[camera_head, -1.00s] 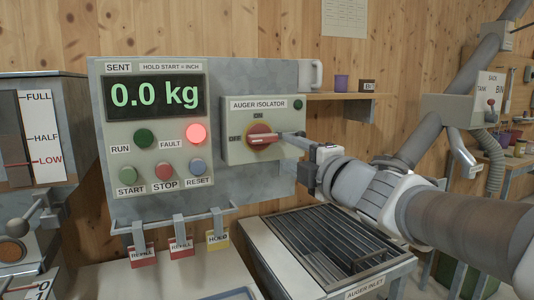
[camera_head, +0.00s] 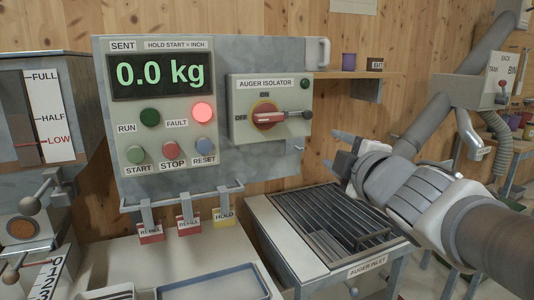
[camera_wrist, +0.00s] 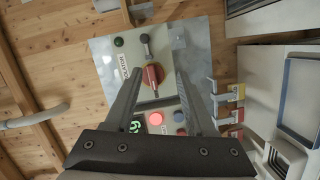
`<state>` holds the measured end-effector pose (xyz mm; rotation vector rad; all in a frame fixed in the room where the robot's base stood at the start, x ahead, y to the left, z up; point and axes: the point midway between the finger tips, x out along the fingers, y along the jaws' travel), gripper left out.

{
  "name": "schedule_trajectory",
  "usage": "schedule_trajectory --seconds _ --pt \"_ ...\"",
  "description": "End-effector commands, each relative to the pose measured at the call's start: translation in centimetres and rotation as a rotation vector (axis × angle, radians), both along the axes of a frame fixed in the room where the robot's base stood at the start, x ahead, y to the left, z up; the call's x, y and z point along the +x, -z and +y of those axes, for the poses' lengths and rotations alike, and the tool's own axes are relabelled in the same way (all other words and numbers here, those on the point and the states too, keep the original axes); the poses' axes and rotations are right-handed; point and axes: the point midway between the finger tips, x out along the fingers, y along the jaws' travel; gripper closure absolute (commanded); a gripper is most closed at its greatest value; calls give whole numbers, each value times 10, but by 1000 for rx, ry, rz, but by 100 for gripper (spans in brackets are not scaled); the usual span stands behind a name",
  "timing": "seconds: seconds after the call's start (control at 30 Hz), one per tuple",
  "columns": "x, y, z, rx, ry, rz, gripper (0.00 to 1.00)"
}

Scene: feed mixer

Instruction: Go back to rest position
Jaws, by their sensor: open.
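My gripper (camera_head: 340,150) is open and empty, to the right of the control panel and above the grated auger inlet. In the wrist view its two fingers (camera_wrist: 158,85) are spread, with the panel in view beyond them. The auger isolator (camera_head: 270,108) is a grey box with a red rotary switch (camera_head: 266,115) on a yellow plate. The gripper is apart from the handle.
The panel display (camera_head: 159,76) reads 0.0 kg and the red fault lamp (camera_head: 203,112) is lit. The grated auger inlet (camera_head: 368,268) stands below the gripper. Red and yellow tags (camera_head: 188,229) hang under the panel. A shelf (camera_head: 345,74) is behind.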

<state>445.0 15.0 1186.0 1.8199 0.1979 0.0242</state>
Motion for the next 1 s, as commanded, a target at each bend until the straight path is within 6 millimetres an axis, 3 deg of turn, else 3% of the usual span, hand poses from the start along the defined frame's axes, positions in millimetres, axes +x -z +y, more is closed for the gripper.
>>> schedule_trajectory --seconds 0.2,0.33,0.53,0.7,0.73,0.8,1.0 --pt "-35 49 -44 342 297 227 45" --pt "-67 87 -55 547 459 382 45" --pt "-130 146 -47 848 684 649 45" --pt "-194 187 -17 1068 857 911 45" --pt "-204 188 -12 1096 881 952 45" --pt "-199 154 -14 1086 875 937 45" --pt "-199 107 -15 1082 873 935 45"
